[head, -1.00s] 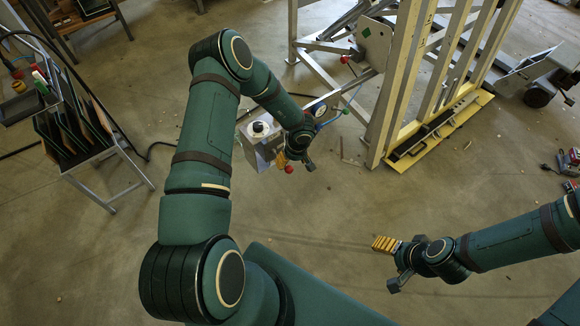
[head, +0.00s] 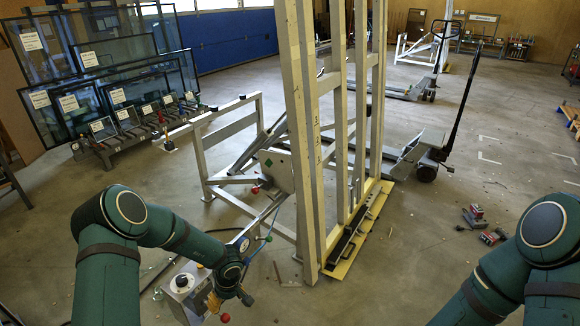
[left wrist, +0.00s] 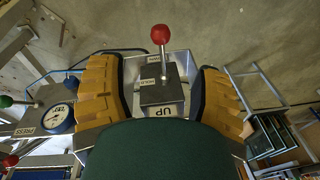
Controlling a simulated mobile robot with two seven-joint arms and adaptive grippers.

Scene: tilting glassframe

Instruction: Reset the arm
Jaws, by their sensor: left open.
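My left gripper (head: 214,303) is low in the head view, beside a grey control box (head: 180,284) with a black knob. In the left wrist view its two yellow ribbed fingers (left wrist: 157,85) stand apart, open. Between them is a lever with a red ball (left wrist: 161,34) on a dark block (left wrist: 160,92) labelled HOLD and UP. The fingers straddle the block; I cannot tell whether they touch it. My right arm enters the head view at lower right, but its gripper is outside the picture.
The tall tilting frame (head: 303,130) with a yellow foot plate (head: 357,232) stands ahead. A gauge (left wrist: 56,117) and a green-knobbed lever (left wrist: 6,101) are left of the gripper. Glass panes (head: 60,102) stand at back left; a pallet jack (head: 427,155) is beyond the frame.

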